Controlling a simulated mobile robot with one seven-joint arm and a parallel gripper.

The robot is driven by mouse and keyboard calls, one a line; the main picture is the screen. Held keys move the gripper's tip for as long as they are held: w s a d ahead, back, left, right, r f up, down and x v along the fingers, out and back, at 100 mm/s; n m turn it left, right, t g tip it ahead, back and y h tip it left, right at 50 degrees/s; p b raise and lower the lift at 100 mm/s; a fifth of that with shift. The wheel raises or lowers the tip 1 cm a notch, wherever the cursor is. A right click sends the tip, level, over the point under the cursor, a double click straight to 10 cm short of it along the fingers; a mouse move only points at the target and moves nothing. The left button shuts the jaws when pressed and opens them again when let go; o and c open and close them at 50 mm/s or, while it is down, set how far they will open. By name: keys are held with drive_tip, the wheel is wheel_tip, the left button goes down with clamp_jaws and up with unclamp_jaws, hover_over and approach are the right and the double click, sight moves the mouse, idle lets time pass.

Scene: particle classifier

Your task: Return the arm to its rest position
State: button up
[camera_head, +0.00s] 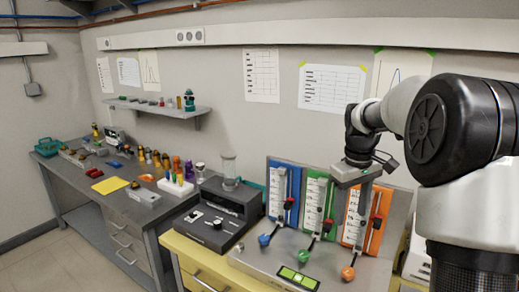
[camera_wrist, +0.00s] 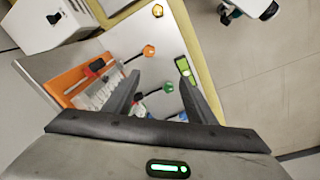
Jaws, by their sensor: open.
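My gripper (camera_head: 352,210) hangs down in front of the sloped panel of the particle classifier (camera_head: 262,262), before the green and orange scales. Its jaws are apart with nothing between them, as the wrist view also shows (camera_wrist: 159,72). The classifier has a blue scale (camera_head: 278,190), a green scale (camera_head: 313,200) and an orange scale (camera_head: 352,222), each with a slider. In front are a blue knob (camera_head: 264,240), a green knob (camera_head: 304,256) and an orange knob (camera_head: 348,273) on black levers. A green-lit display (camera_head: 298,278) lies at the front. My gripper partly covers the orange scale.
A black device (camera_head: 222,210) with a clear jar (camera_head: 229,165) stands left of the classifier. A grey bench (camera_head: 95,180) with bottles and tools runs farther left. A shelf (camera_head: 160,108) is on the wall. Open floor (camera_head: 50,250) shows at lower left.

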drive_tip(key=s+a+r+t+p, duration=0.1)
drive_tip(key=s+a+r, duration=0.4)
drive_tip(key=s+r, duration=0.25)
drive_tip(key=s+a+r+m+t+p, duration=0.1)
drive_tip(key=s+a+m, duration=0.1)
drive_tip(key=s, duration=0.8)
drive_tip(key=s+a+r+m+t+p, duration=0.1)
drive_tip(key=s+a, duration=0.4)
drive_tip(key=s, duration=0.5)
drive_tip(key=shift+m+t+y+p, duration=0.3)
drive_tip(key=shift+m+t+p, duration=0.25)
drive_tip(key=shift+t, duration=0.25)
drive_tip(key=shift+s+r, duration=0.1)
